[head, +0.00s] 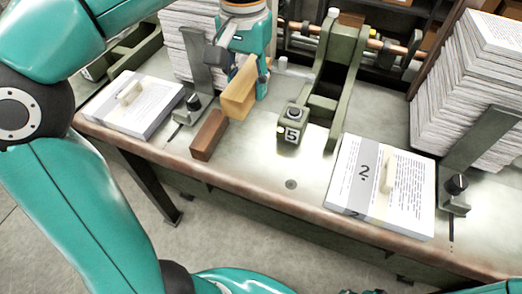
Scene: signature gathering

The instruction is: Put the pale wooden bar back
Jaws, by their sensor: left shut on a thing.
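The pale wooden bar (239,95) is in my left gripper (241,72), which comes down from above over the back middle of the bench. The gripper is shut on the bar, with a finger showing on its right side. The bar's lower end is just behind a dark brown wooden bar (209,135) that lies on the bench top. I cannot tell whether the pale bar touches the bench. My right gripper is not in view.
A paper stack (133,104) lies at left, another (382,187) with a "2" band at right. A green press frame (329,85) and a block marked "5" (291,127) stand mid-bench. Tall paper piles (468,95) rise behind. Bare bench (262,160) lies in front of the block.

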